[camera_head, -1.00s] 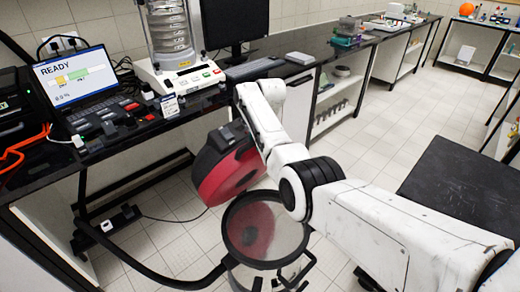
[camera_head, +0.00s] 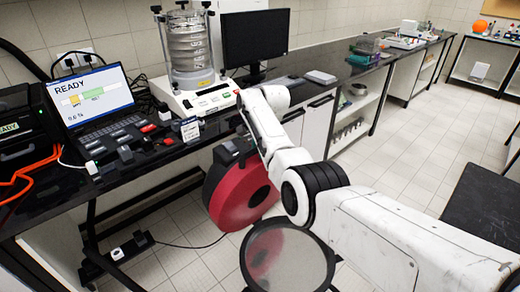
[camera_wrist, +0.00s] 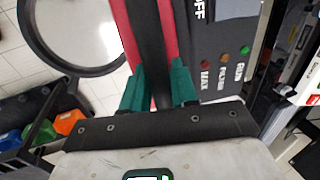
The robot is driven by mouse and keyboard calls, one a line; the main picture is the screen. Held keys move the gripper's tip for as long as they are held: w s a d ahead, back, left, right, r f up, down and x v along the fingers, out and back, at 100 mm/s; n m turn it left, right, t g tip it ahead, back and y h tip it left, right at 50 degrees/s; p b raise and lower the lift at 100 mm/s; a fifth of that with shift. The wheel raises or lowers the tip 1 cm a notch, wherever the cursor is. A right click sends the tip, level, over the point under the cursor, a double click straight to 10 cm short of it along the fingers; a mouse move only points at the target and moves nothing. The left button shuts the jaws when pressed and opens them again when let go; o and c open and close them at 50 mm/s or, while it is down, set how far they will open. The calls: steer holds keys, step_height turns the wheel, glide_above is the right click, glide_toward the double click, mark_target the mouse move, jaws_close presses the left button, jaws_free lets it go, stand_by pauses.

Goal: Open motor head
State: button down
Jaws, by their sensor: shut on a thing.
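The motor head (camera_head: 240,195) is a red and black round unit, tipped steeply on edge beside the workbench front. Below and right of it is the drum (camera_head: 246,262), with a black rim around a pale round top; the drum's lower part is cut off. In the wrist view, the drum's rim (camera_wrist: 62,68) shows at upper left. My gripper (camera_wrist: 158,92) is shut, its green fingers on the motor head's black handle (camera_wrist: 152,40) between red strips. A dark panel with OFF, MAX and FILTER labels and small lamps (camera_wrist: 224,67) lies beside it.
The black workbench (camera_head: 215,128) carries a laptop (camera_head: 88,85) reading READY, a sieve shaker (camera_head: 190,60) and a monitor (camera_head: 255,38). A dark table edge (camera_head: 490,205) stands at right. Tiled floor (camera_head: 400,150) between is clear. Coloured items (camera_wrist: 45,130) show low in the wrist view.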

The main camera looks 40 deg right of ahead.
steer(key=c, duration=1)
jaws_free()
steer(key=v, duration=1)
steer(key=shift+r+b, duration=0.35)
steer(key=shift+b, duration=0.1)
steer(key=shift+s+f, duration=0.1)
